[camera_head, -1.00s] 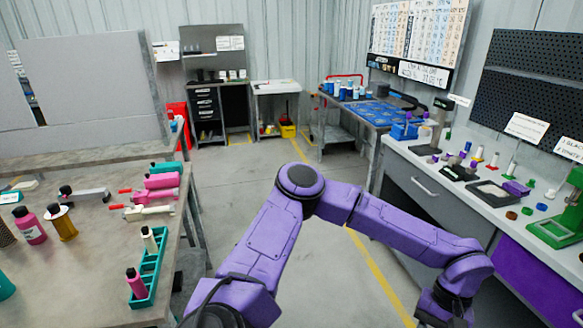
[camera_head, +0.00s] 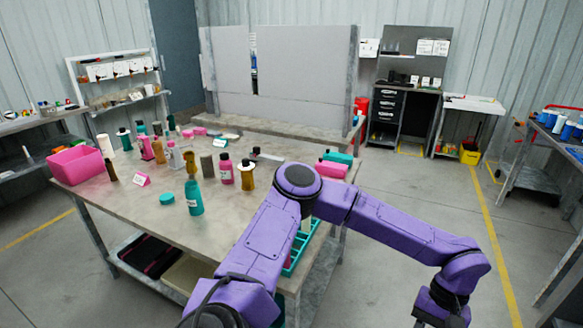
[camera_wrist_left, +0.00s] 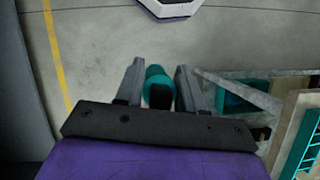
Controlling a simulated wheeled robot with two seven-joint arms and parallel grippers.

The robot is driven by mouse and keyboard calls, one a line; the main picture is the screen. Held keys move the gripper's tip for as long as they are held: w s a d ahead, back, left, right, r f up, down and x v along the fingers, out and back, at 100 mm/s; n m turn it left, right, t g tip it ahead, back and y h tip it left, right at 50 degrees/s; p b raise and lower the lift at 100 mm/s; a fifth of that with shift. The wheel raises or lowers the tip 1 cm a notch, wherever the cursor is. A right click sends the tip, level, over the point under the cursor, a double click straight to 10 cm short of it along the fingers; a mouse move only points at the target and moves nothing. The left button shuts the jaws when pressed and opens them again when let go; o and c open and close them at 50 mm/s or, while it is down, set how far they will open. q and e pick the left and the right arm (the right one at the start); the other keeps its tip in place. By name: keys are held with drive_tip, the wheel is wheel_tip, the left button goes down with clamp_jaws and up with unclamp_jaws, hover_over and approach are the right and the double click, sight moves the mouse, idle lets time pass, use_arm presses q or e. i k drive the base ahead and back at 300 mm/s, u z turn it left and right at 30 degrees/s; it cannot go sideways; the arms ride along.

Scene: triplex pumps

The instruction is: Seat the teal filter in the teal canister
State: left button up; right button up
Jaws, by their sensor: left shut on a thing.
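My left gripper (camera_wrist_left: 158,88) is shut on a teal cylinder with a black end (camera_wrist_left: 155,72), which looks like the teal filter. It is held above the floor, away from the table. In the head view the purple arm reaches right, and its gripper end (camera_head: 440,305) is low and cut off by the bottom edge; the held piece does not show there. An upright teal bottle-like body (camera_head: 194,197), likely the teal canister, stands near the front of the table. A flat teal disc (camera_head: 166,198) lies to its left. My right gripper is not in view.
The stone-topped table (camera_head: 135,215) carries several bottles, a pink bin (camera_head: 76,165) and a teal rack (camera_head: 303,245) partly behind my arm. Another teal body (camera_head: 338,157) lies by a pink one at the right edge. Open floor (camera_head: 405,205) lies right of the table.

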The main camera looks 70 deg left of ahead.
sight(196, 210)
drive_tip(key=u, duration=2.05)
